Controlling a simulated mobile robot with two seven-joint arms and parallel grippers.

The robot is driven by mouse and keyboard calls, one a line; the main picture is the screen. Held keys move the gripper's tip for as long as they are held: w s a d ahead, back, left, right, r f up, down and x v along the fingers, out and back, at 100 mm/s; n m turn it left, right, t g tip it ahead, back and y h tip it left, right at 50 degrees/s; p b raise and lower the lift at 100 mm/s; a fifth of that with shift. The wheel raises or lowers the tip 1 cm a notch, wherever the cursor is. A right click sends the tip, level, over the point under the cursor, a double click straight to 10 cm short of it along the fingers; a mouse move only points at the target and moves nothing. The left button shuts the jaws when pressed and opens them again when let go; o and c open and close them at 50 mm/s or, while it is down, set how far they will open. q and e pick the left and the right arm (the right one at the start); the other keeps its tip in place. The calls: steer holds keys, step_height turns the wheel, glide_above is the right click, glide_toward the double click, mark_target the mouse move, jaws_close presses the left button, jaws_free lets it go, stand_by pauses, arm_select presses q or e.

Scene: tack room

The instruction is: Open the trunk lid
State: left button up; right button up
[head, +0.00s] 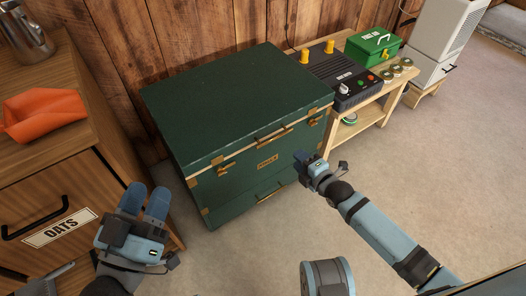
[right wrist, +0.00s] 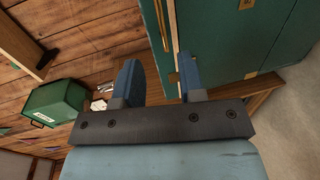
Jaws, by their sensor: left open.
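The dark green trunk (head: 220,135) stands against the wooden wall in the head view, its lid (head: 235,95) shut. A brass handle (head: 272,132) is on the lid's front edge, with brass latches (head: 228,168) on the front. My left gripper (head: 146,196) is open and empty, left of the trunk and apart from it. My right gripper (head: 303,158) is near the trunk's front right corner; contact cannot be told. In the right wrist view its fingers (right wrist: 158,82) are spread, with the trunk (right wrist: 228,40) beyond them and nothing held.
Right of the trunk, a low bench (head: 377,112) holds a black box (head: 343,77) and green tin (head: 372,47). The floor in front is clear.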

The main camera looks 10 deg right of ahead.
mark_target(275, 137)
steer(key=b+x, duration=0.5)
steer(key=x, duration=0.8)
steer(key=shift+w+f, duration=0.1)
steer(key=shift+w, duration=0.25)
arm_select(q)
step_height(275, 137, down, 8)
steer(key=g, duration=0.3)
steer(key=shift+w+d+r+m, duration=0.2)
steer(key=shift+d+r+m, duration=0.05)
steer(key=shift+d+m, duration=0.15)
arm_select(e)
jaws_close()
